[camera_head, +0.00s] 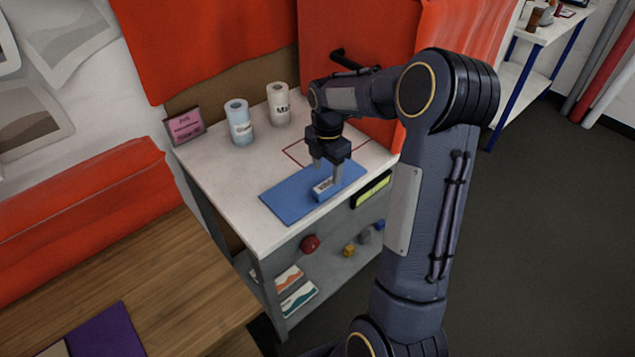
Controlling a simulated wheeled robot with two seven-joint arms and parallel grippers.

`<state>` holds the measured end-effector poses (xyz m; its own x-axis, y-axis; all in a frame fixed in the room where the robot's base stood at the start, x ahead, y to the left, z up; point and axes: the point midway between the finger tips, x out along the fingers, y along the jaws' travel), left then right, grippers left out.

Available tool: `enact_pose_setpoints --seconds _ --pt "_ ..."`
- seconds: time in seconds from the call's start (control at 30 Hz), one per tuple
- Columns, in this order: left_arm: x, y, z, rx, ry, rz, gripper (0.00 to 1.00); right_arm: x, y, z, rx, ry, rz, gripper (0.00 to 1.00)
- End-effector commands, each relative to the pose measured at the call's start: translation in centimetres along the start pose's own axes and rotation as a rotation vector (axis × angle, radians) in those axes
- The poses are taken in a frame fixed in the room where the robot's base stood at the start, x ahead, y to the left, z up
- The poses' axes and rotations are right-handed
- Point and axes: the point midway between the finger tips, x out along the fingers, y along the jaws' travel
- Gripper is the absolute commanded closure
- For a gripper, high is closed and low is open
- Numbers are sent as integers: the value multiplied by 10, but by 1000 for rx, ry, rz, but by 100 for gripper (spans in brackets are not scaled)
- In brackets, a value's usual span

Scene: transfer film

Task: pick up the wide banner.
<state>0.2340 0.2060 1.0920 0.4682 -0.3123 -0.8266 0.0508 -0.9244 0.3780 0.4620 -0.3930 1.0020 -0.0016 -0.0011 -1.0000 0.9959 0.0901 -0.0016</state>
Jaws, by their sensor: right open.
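I cannot tell for sure which thing is the wide banner. Two upright rolls stand at the back of the white worktable: a light blue roll (239,124) with a label, and a whitish roll (279,105) with dark lettering too small to read. A small block (322,188) with a pale lettered face lies on the blue mat (291,203). My right gripper (326,172) is open and points down over the mat, its fingers close around or beside the block. I cannot tell whether they touch it. My left gripper is not in view.
A pink sign (185,126) stands at the worktable's (215,163) back left corner. Red sheets hang behind. A shelf below holds a red ball (310,243) and small items. A wooden table (165,290) fills the lower left. The worktable's left part is clear.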

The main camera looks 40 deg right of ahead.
Motion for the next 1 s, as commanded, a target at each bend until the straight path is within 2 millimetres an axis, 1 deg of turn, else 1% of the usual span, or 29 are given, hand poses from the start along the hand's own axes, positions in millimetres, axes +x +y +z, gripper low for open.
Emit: enact_pose_setpoints --seconds 0.03,0.17,0.3,0.4,0.53,0.7,0.73,0.77,1.0 --pt "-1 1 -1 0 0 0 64 6 -1 0 1 1 -3 45" --pt "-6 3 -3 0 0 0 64 20 -2 0 3 1 -3 45" --pt "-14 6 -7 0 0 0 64 41 -4 0 3 3 -5 45" --pt "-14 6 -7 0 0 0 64 55 -3 0 4 1 -3 45" --pt "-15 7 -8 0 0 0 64 62 -3 0 5 0 1 45" --pt "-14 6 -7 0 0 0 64 63 -2 0 5 0 2 45" --pt "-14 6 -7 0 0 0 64 63 -2 0 5 0 2 47" --pt "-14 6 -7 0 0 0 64 63 -2 0 5 0 2 51" --pt "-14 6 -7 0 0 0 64 62 -2 0 5 1 2 82"
